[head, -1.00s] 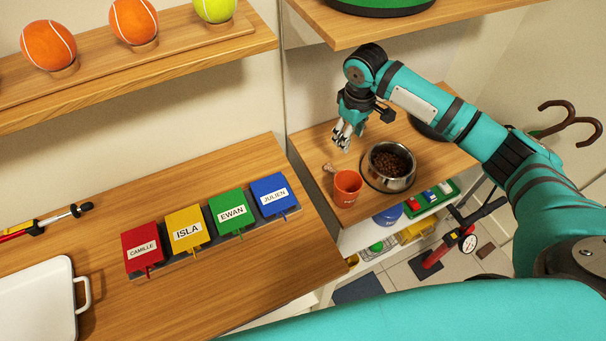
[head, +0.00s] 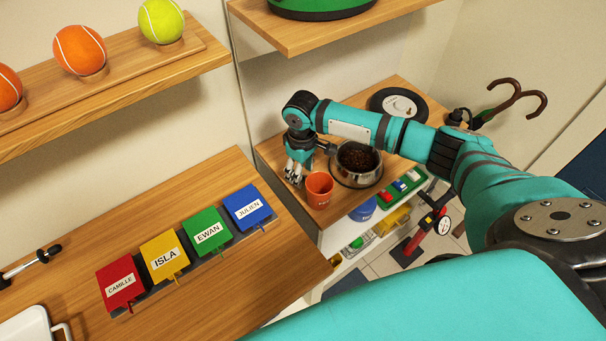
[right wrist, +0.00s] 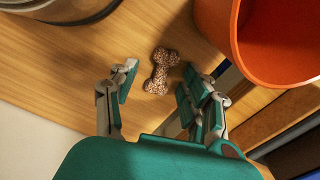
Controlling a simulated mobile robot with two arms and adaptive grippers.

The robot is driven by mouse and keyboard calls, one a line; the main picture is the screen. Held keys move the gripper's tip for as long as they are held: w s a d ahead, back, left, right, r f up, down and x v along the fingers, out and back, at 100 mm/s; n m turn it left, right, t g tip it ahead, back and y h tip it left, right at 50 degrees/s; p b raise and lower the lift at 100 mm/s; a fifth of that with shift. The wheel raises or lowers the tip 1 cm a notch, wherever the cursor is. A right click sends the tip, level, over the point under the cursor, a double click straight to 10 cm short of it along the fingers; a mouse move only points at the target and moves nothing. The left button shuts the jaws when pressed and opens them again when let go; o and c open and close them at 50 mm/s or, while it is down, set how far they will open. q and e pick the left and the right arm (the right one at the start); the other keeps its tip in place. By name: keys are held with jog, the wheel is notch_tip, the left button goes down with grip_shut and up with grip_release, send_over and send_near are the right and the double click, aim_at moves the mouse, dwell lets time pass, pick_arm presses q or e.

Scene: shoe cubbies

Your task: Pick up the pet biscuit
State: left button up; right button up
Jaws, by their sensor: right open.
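The pet biscuit (right wrist: 161,71) is bone-shaped, brown and speckled. In the right wrist view it lies on the wooden surface, just past and between my right gripper's (right wrist: 156,96) two open fingers, touching neither as far as I can see. In the head view my right gripper (head: 296,178) points down, low over the shelf and left of the orange cup; I cannot make out the biscuit there. My left gripper is not in view.
The orange cup (head: 319,191) stands close beside the gripper and biscuit. A metal bowl of kibble (head: 345,175) stands behind the cup, and a dark round item (head: 384,103) lies farther back. A wooden shelf (head: 300,38) juts out above. Coloured name tags (head: 208,233) stand on the left counter.

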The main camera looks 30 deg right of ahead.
jog(key=c, duration=0.8)
jog(key=shift+c, duration=0.2)
